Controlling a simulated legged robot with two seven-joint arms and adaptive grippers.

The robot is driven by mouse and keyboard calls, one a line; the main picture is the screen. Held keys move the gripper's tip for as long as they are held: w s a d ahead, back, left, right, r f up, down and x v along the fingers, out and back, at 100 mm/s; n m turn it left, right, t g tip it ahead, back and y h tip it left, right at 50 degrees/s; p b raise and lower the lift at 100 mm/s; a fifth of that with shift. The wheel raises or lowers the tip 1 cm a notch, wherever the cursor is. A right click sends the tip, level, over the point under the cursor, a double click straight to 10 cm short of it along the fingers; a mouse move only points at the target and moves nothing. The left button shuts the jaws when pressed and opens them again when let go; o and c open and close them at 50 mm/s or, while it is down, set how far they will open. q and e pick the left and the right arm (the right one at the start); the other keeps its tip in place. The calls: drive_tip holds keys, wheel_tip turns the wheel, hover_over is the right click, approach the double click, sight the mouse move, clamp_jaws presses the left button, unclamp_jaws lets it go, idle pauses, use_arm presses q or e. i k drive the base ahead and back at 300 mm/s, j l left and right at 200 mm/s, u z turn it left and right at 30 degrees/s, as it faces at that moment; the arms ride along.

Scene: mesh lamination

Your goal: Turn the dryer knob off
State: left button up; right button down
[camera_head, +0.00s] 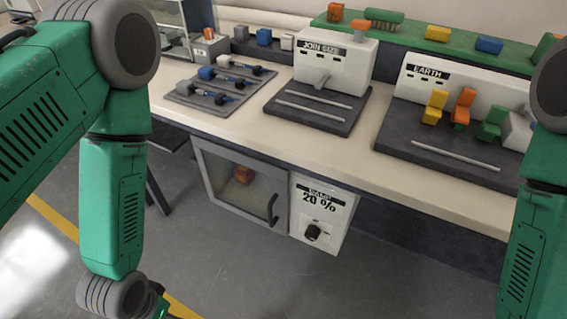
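The dryer is a cabinet under the bench with a glazed door (222,178) that is closed and has a dark handle (272,208). An orange-red object (243,175) shows behind the glass. To the right of the door is a white panel (325,205) with a display reading 20 %. The black dryer knob (313,232) sits low on this panel; its exact setting is too small to read. My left arm comes down on the left, and only a small green part at its lower end shows at the bottom edge. My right arm is at the right edge, its gripper out of view. Neither arm touches the knob.
The light bench top (220,125) runs above the dryer. On it are a grey tray of tools (220,85), a white station labelled JOIN SIZE (335,65), and a station labelled EARTH (480,85) with coloured blocks. The floor in front of the dryer is clear.

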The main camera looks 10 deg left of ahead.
sight(313, 233)
drive_tip(key=k+z, duration=0.2)
drive_tip(key=z, duration=0.15)
drive_tip(key=k+l+z, duration=0.1)
drive_tip(key=k+z, duration=0.25)
drive_tip(key=k+l+z, duration=0.1)
drive_tip(key=z, duration=0.25)
